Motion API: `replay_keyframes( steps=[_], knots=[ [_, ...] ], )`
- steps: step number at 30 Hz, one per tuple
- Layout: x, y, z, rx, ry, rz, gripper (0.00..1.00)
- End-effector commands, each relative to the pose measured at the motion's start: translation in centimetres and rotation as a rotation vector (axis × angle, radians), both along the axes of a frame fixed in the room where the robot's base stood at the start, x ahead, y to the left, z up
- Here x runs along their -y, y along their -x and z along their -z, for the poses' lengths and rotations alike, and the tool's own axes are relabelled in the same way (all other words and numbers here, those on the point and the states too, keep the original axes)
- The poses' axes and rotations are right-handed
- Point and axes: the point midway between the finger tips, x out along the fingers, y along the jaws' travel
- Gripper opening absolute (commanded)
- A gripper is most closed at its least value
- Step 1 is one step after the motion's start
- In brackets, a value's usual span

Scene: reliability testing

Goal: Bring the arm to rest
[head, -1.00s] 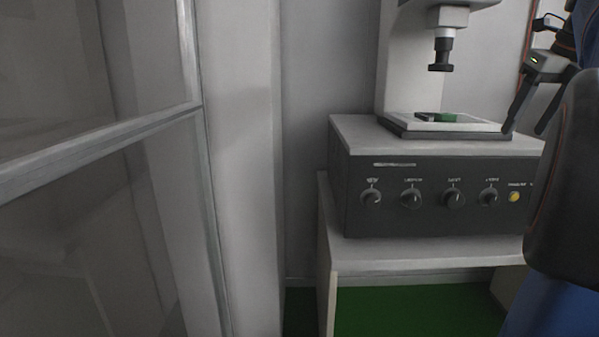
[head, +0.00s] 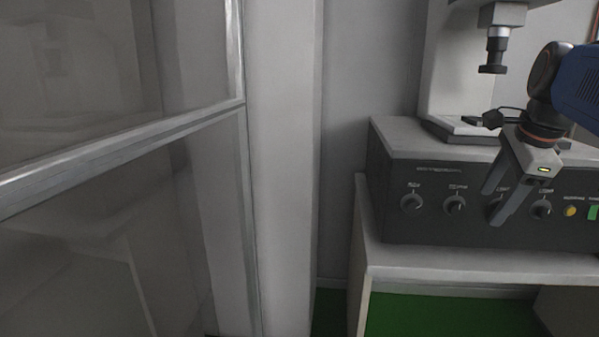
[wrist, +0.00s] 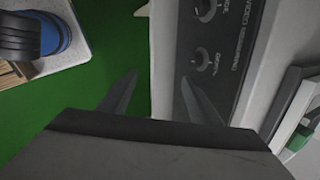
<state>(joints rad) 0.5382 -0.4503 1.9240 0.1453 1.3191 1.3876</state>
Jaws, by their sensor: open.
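My gripper (head: 500,208) is in front of the dark control box in the head view, its two fingers spread and pointing down to the left. Nothing is between the fingers. In the wrist view the two fingertips (wrist: 160,92) stand apart, over the green floor and the box's knob panel. My blue arm reaches in from the right edge of the head view.
The control box (head: 390,225) with knobs sits on a pale table (head: 400,262). A press-like stand (head: 450,70) rises on the box behind my gripper. A glass-panelled frame (head: 120,140) and a pale pillar (head: 285,170) fill the left. Green floor (head: 430,312) shows below.

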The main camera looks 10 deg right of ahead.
Motion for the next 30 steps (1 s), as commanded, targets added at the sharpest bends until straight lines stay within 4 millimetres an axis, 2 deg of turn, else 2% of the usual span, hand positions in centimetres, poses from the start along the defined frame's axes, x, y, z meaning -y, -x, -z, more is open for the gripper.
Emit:
replay_keyframes(
  steps=[1,6,15,21,24,30],
  knots=[
    [-1.6,0.4,1.4,-0.005,0.037,-0.108,0.57],
    [-5.8,2.0,6.1,-0.021,0.181,-0.492,0.57],
    [-11.8,6.2,14.9,-0.032,0.446,-1.177,0.57],
    [-14.3,9.0,20.2,-0.03,0.607,-1.572,0.57],
    [-14.9,9.9,21.9,-0.028,0.662,-1.699,0.57],
    [-15.4,10.6,23.2,-0.025,0.708,-1.798,0.57]
  ],
)
